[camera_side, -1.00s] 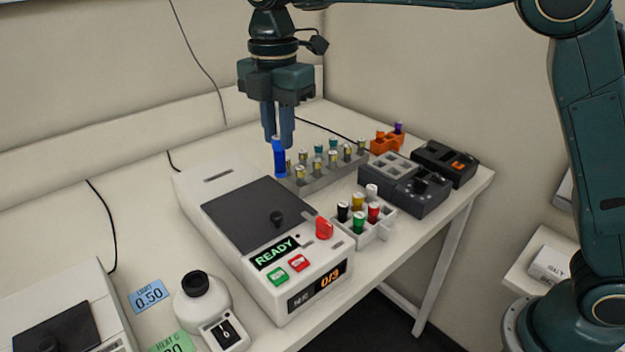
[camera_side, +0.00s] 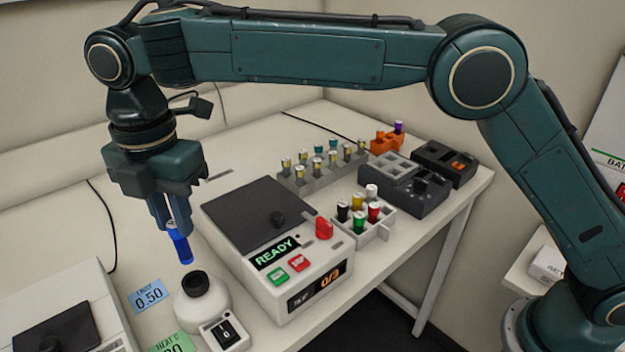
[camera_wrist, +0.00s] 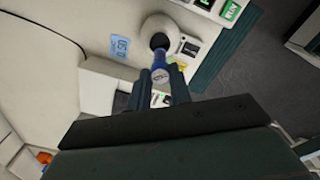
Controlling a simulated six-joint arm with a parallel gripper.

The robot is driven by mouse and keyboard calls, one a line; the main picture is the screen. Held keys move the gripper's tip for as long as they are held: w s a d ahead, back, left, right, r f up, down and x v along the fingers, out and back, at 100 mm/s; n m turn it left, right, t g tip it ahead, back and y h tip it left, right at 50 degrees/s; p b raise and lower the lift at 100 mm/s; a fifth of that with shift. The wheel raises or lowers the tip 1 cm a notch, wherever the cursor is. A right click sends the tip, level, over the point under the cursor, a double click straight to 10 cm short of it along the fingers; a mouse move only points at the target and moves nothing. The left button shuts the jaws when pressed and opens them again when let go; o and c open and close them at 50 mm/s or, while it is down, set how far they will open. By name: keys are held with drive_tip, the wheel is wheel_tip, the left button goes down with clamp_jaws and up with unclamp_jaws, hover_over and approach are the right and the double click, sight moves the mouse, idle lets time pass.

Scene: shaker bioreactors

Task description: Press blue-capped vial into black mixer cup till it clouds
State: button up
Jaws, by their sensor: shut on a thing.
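My gripper (camera_side: 172,216) is shut on the blue-capped vial (camera_side: 180,246), which hangs below the fingers, slightly tilted in the side view. The vial also shows between the fingers in the wrist view (camera_wrist: 160,74). The mixer is a rounded white unit with a black cup (camera_side: 195,284) on top and a small switch panel at its front. The cup also shows in the wrist view (camera_wrist: 159,41). The vial is above and a little behind the cup, apart from it. The inside of the cup is too dark to make out.
A white machine (camera_side: 300,281) with a dark lid and a READY display stands just right of the mixer. Another white device (camera_side: 65,330) is at the front left. A vial rack (camera_side: 322,172) and a small white holder (camera_side: 376,232) with capped vials stand farther right. Blue and green labels lie left of the mixer.

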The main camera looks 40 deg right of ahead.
sight(188, 259)
drive_tip(key=shift+f, duration=0.1)
drive_tip(key=shift+f, duration=1.95)
drive_tip(key=shift+o, duration=0.9)
drive_tip(key=c, duration=0.3)
drive_tip(key=shift+f, duration=1.1)
idle(1.7)
